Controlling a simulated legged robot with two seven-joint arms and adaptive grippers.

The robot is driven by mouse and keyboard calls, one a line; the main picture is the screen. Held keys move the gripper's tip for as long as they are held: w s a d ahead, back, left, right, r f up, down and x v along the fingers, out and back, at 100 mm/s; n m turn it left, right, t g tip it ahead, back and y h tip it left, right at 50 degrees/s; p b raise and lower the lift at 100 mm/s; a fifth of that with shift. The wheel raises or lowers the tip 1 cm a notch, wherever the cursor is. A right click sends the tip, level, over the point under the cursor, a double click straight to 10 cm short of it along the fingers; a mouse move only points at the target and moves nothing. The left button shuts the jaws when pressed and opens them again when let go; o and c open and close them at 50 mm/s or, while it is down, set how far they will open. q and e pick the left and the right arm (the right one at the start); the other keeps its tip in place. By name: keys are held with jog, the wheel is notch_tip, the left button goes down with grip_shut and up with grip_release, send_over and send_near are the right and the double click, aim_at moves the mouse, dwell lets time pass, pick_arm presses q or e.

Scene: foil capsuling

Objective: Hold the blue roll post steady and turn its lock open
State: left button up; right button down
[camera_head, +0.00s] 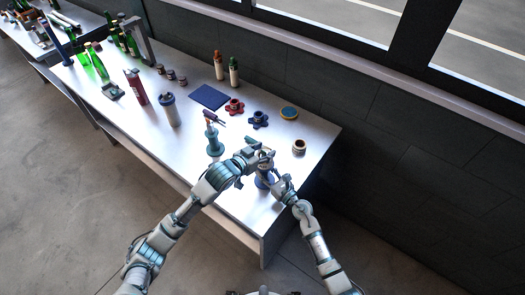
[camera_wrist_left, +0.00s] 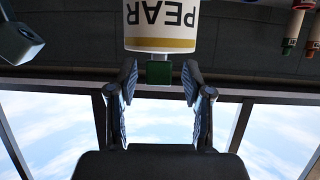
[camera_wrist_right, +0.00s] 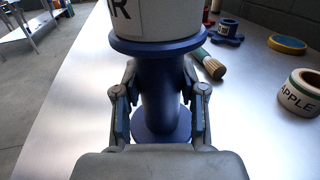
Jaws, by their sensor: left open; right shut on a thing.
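The blue roll post (camera_wrist_right: 158,92) stands upright on the table, with a flange above its column and a round foot. A white label roll (camera_wrist_right: 156,18) sits on the flange; in the left wrist view it reads PEAR (camera_wrist_left: 160,25), upside down. My right gripper (camera_wrist_right: 160,82) is shut on the post's column below the flange. A small dark green block, apparently the lock (camera_wrist_left: 159,73), projects from the roll's end. My left gripper (camera_wrist_left: 160,88) is open, its fingers on either side of the block with gaps. In the head view the arms partly hide the post (camera_head: 264,180).
An APPLE roll (camera_wrist_right: 301,92) stands to the right of the post, with a brush (camera_wrist_right: 209,64) behind it. A yellow-blue disc (camera_head: 289,113), blue (camera_head: 259,119) and red (camera_head: 234,106) knobs and a teal stand (camera_head: 215,145) are nearby. The table's front edge is close.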

pick_arm(q)
jog(key=v, duration=1.2)
jog(key=shift+w, duration=0.1)
pick_arm(e)
jog(key=c, duration=0.6)
grip_release()
